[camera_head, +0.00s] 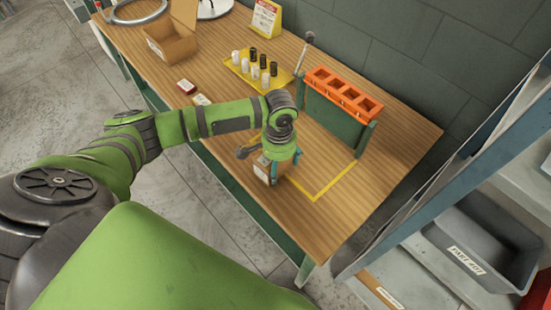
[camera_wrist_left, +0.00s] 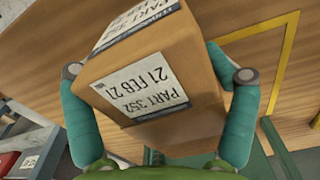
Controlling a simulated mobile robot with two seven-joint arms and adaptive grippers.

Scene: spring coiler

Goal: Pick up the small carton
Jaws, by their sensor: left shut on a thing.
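The small carton (camera_wrist_left: 172,62) is a brown cardboard box with white labels reading PART 352 and 21 FEB 21. It fills the middle of the left wrist view, between the two green fingers of my left gripper (camera_wrist_left: 160,75). In the head view the carton (camera_head: 262,168) is partly hidden by my left gripper (camera_head: 270,163), near the table's front edge. The gripper is shut on the carton, a finger on either side. I cannot tell whether the carton touches the table. My right gripper is not in view.
The wooden table (camera_head: 370,190) has a yellow taped outline (camera_head: 335,183) beside the carton. An orange rack on green posts (camera_head: 343,92) stands behind. A yellow tray (camera_head: 240,70) of small bottles and an open cardboard box (camera_head: 172,48) stand further left. A shelf with a grey bin (camera_head: 485,235) is right.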

